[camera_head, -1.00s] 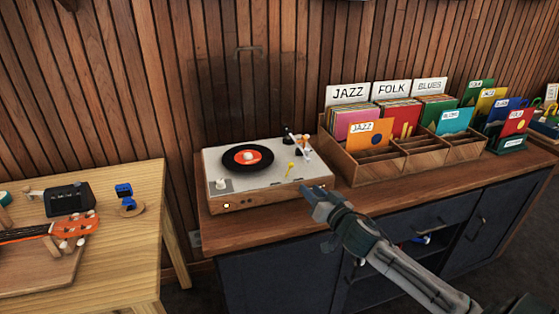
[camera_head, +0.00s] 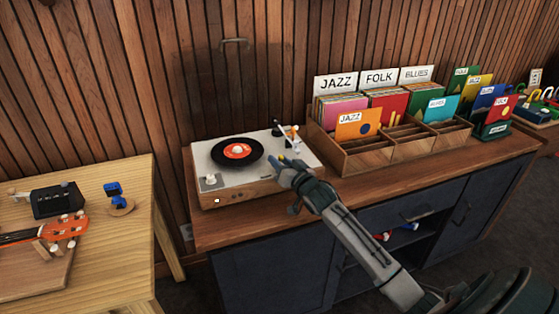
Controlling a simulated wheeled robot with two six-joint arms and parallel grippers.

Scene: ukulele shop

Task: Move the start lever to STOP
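The turntable (camera_head: 211,162) stands on the wooden top of a dark blue cabinet. It has a light grey deck, a wooden front and a black record (camera_head: 222,150) with an orange-red label. My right gripper (camera_head: 277,161) reaches over the deck's front right part, where the small yellow start lever stood in the earlier view. The lever is now mostly or fully hidden by the fingers. I cannot tell whether they touch it or whether they are open or shut. The tonearm (camera_head: 289,137) is behind the gripper at the deck's right. My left gripper is not in view.
A wooden crate (camera_head: 366,163) of records with JAZZ, FOLK and BLUES signs stands close on the right. A pale wooden table (camera_head: 105,245) with a ukulele (camera_head: 62,228) is at left. A wood-slat wall is behind. The cabinet top (camera_head: 240,211) before the turntable is clear.

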